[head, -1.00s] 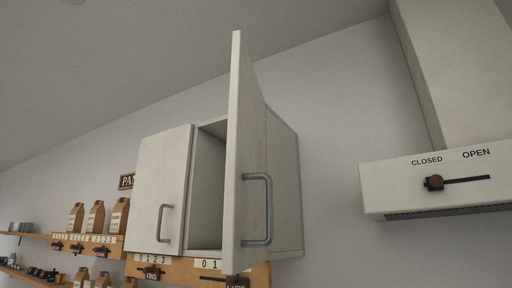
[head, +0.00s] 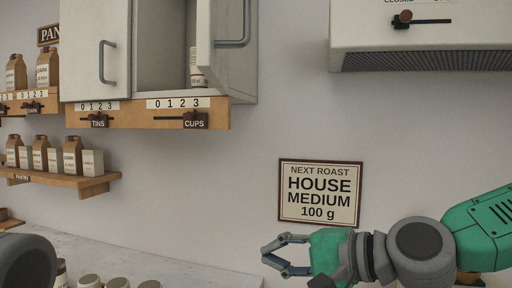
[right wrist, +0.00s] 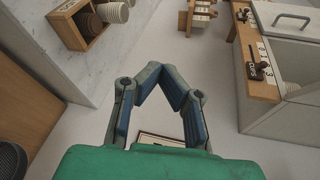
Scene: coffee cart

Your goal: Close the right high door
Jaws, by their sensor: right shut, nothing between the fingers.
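The right high door (head: 225,65) is the light panel on the right of the wall cabinet in the head view. It stands open, swung out, with its grey bar handle (head: 247,25) on the face turned to the right. Part of the cabinet's inside shows beside it, and the door's top is out of frame. My right gripper (head: 268,255) is green and grey, below and to the right of the door, apart from it. Its fingers are shut and empty, and the fingertips meet in the right wrist view (right wrist: 165,70). My left gripper is not seen.
The left high door (head: 95,50) is shut. A wooden strip with sliders (head: 150,118) runs under the cabinet. A range hood (head: 420,40) hangs at upper right. A roast sign (head: 320,192) is on the wall behind my right arm. Several cups (head: 118,283) stand on the counter below.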

